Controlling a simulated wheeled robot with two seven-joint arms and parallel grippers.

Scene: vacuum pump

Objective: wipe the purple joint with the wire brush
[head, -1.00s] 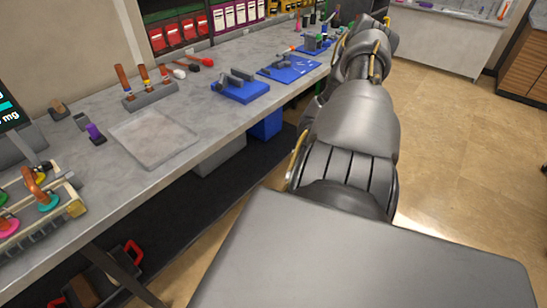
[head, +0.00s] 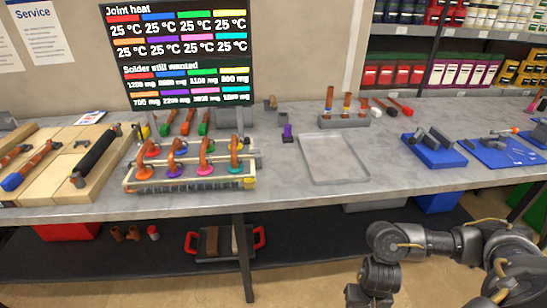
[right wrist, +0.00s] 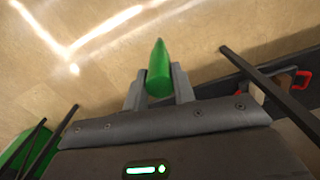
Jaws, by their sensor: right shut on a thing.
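The purple joint (head: 174,171) is a copper pipe bend on a purple ring. It stands in the front row of a wooden rack on the bench, between an orange-ringed and a pink-ringed joint. My right gripper (right wrist: 158,88) is shut on a green, pointed thing (right wrist: 159,68); I cannot tell whether it is part of the wire brush. In the head view my right arm is at the lower right, in front of the bench, well away from the joint. The left gripper is not in view.
A shallow grey tray (head: 332,160) lies right of the rack (head: 190,184). A tool holder (head: 342,121) is behind the tray. Blue fixtures (head: 434,150) are further right. A screen (head: 180,50) stands behind the rack.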

